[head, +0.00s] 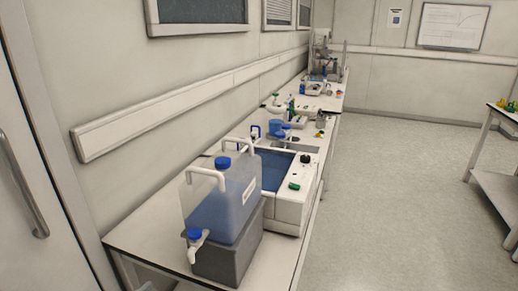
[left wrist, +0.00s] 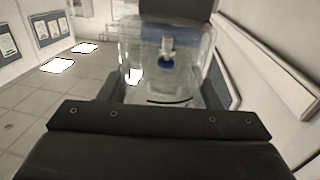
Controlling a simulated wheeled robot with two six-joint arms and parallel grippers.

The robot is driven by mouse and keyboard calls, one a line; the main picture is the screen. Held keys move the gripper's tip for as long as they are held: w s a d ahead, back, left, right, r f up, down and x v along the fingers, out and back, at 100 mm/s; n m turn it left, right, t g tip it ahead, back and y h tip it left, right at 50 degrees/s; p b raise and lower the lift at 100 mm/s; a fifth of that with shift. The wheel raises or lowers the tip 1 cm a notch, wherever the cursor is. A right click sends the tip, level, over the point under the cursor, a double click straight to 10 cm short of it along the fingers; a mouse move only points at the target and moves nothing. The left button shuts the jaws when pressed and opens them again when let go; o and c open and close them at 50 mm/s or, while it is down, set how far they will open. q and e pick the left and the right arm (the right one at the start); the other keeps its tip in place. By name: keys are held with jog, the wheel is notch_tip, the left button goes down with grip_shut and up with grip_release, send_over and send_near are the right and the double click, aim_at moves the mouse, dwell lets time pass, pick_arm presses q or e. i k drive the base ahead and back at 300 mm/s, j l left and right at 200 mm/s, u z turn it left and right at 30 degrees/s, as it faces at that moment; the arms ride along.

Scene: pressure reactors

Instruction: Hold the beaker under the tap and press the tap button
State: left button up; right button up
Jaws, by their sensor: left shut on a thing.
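The tap (head: 195,245) is white with a blue button on top, low on the front of a translucent carboy (head: 240,187) holding blue liquid. My left gripper (left wrist: 161,92) is shut on the clear beaker (left wrist: 190,82), which fills the space between its dark fingers in the left wrist view. That view looks upside down. The tap also shows there (left wrist: 167,46), with its blue button, seen through the clear glass. I cannot tell the exact gap between beaker and tap. My right gripper is in neither view.
The carboy stands on a grey block (head: 222,264) at the near end of a long white bench (head: 140,235) along the wall. A blue-topped device (head: 290,205) stands just behind it. Several small items lie farther along. The floor to the right (head: 390,210) is clear.

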aim_at(194, 234)
jog(key=k+j+z, duration=0.1)
jog(key=j, duration=0.3)
jog(key=k+j+z, duration=0.1)
jog(key=j, duration=0.35)
jog(key=k+j+z, duration=0.15)
jog(key=j, duration=0.25)
jog(key=i+j+z, duration=0.1)
jog(key=j+z, duration=0.15)
jog(key=z, duration=0.15)
jog(key=i+j+z, duration=0.1)
jog(key=j+z, duration=0.15)
jog(key=z, duration=0.2)
